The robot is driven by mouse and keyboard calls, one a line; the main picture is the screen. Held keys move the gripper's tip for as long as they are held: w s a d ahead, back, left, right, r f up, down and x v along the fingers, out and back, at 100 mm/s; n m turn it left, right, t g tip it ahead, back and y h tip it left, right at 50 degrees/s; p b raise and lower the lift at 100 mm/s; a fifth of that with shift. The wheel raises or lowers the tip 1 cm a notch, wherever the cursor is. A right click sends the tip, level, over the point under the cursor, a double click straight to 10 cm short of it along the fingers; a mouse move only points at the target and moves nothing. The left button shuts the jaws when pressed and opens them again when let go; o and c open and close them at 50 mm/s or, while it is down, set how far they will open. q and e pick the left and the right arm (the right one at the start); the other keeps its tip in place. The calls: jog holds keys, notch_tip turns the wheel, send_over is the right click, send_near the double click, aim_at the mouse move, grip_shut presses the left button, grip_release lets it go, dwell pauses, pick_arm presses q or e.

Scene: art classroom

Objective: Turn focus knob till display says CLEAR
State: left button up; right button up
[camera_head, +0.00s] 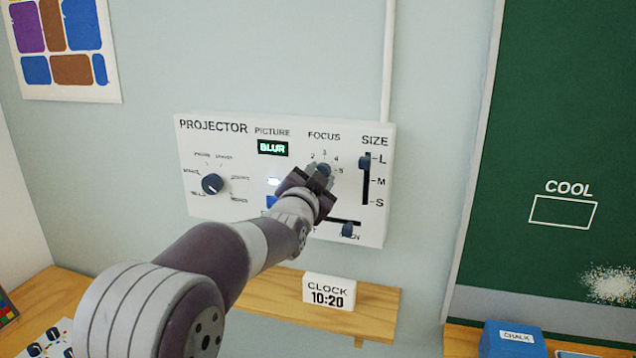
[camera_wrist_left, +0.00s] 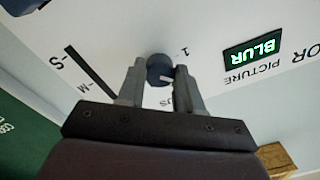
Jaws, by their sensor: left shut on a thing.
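The white projector panel (camera_head: 225,205) is on the wall. Its picture display (camera_head: 272,148) reads BLUR in green, and it also reads BLUR in the left wrist view (camera_wrist_left: 254,52). The focus knob (camera_head: 324,170) is a dark round knob under the FOCUS label, with numbers around it. My left gripper (camera_head: 318,178) is at the knob and covers part of it. In the left wrist view the two fingers of my left gripper (camera_wrist_left: 160,80) are shut on the focus knob (camera_wrist_left: 160,68), one on each side. The knob's white pointer mark shows there. My right gripper is not in view.
The panel also has another knob (camera_head: 212,184) at left, a vertical SIZE slider (camera_head: 365,162) close right of my gripper, and a lower slider (camera_head: 347,230). A clock block (camera_head: 329,290) reading 10:20 stands on a wooden shelf (camera_head: 375,300) below. A green chalkboard (camera_head: 560,110) is at right.

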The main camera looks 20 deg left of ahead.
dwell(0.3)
pick_arm(q)
jog(key=o, duration=1)
jog(key=shift+o, duration=0.2)
jog(key=s+b, duration=0.4)
jog(key=s, duration=0.8)
jog(key=shift+s+f+b, duration=0.2)
jog(key=shift+s+b, duration=0.1)
jog(key=shift+s, duration=0.05)
jog(key=shift+a, duration=0.1)
